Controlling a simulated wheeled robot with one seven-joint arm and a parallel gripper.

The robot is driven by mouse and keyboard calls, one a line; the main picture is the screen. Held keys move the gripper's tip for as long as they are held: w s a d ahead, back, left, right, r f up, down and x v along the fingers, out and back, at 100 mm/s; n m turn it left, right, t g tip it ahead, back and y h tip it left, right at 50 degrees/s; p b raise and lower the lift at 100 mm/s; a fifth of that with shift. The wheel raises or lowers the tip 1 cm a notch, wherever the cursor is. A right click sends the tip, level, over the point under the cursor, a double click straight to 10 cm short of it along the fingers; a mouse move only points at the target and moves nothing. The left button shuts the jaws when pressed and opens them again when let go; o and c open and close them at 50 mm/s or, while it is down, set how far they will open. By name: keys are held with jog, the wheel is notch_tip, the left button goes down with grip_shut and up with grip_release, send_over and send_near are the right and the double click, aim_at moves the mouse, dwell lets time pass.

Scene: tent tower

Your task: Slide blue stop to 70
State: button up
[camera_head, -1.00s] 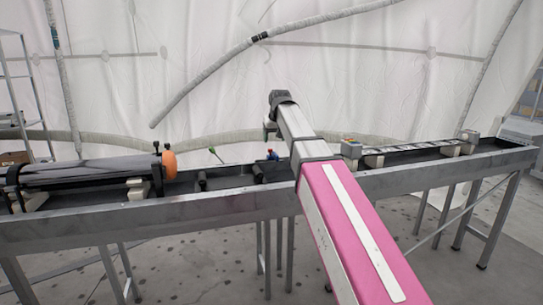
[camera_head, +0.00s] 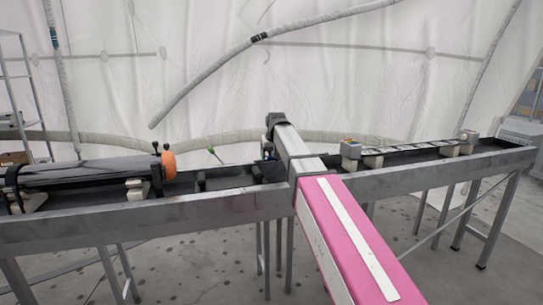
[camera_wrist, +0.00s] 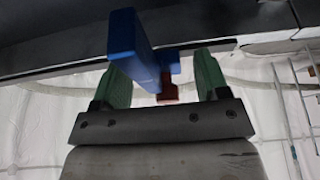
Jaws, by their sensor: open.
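The blue stop (camera_wrist: 135,50) shows large in the wrist view as an upright blue block, with a smaller blue part and a red piece (camera_wrist: 167,88) beside it. My gripper (camera_wrist: 165,78) is open, with its two green fingers apart. The blue block overlaps the left finger in the picture, and the red piece shows between the fingers; I cannot tell whether anything touches. In the head view, only a small bit of the blue stop (camera_head: 267,151) shows beside my arm, over the dark trough. My fingers are hidden there. No scale or number 70 is readable.
A long metal-sided trough (camera_head: 240,207) runs across the head view. On its left lie a grey roller (camera_head: 90,172) and an orange wheel (camera_head: 168,165). On the right is a ladder-like rack (camera_head: 415,149) on blocks.

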grip_shut()
jog(key=w+d, duration=0.2)
jog(key=d, duration=0.5)
jog(key=w+d, duration=0.2)
jog(key=d, duration=0.5)
jog(key=w+d, duration=0.2)
jog(key=d, duration=0.5)
jog(key=shift+w+d, duration=0.15)
jog(key=shift+d, duration=0.15)
grip_release()
jog(key=v, duration=1.1)
